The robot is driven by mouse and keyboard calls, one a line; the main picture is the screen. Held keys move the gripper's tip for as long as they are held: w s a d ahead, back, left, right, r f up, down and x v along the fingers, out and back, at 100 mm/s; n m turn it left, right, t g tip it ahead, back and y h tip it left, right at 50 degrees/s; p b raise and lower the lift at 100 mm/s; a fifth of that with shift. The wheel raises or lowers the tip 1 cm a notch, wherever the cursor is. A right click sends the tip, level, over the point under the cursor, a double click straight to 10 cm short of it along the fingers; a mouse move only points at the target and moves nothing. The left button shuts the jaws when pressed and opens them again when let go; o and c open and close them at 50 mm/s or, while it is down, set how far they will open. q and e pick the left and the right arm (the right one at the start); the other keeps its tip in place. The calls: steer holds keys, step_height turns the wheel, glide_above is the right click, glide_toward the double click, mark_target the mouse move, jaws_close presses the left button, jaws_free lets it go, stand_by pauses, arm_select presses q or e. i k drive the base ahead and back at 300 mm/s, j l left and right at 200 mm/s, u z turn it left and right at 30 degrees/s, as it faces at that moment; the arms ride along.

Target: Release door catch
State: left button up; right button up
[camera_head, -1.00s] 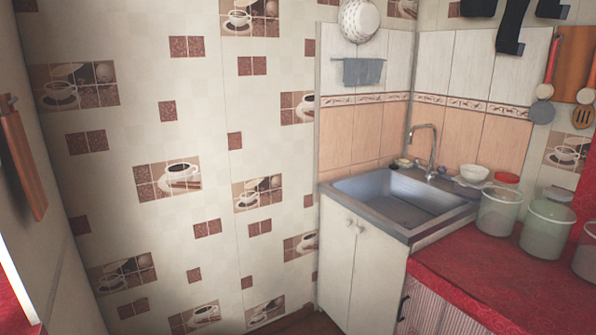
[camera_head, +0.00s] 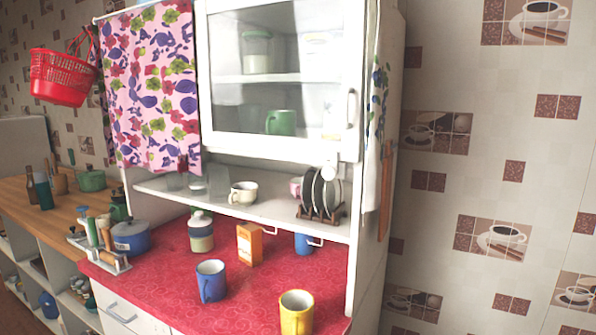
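A white wall cabinet with a glass door (camera_head: 285,82) stands in the upper middle of the head view. The door looks shut. A white upright handle (camera_head: 351,108) is on its right side. A small pale round piece (camera_head: 330,171) sits under the door's lower right corner; I cannot tell whether it is the catch. Through the glass I see a green mug (camera_head: 280,122) and a lidded jar (camera_head: 257,52). Neither of my grippers is in view.
A red counter (camera_head: 250,290) below holds a blue mug (camera_head: 211,281), a yellow mug (camera_head: 296,312), an orange carton (camera_head: 249,244) and a blue pot (camera_head: 131,237). A plate rack (camera_head: 322,195) stands on the open shelf. A floral cloth (camera_head: 150,90) hangs at left.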

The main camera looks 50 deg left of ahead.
mark_target(329, 173)
steer(key=u, duration=1.45)
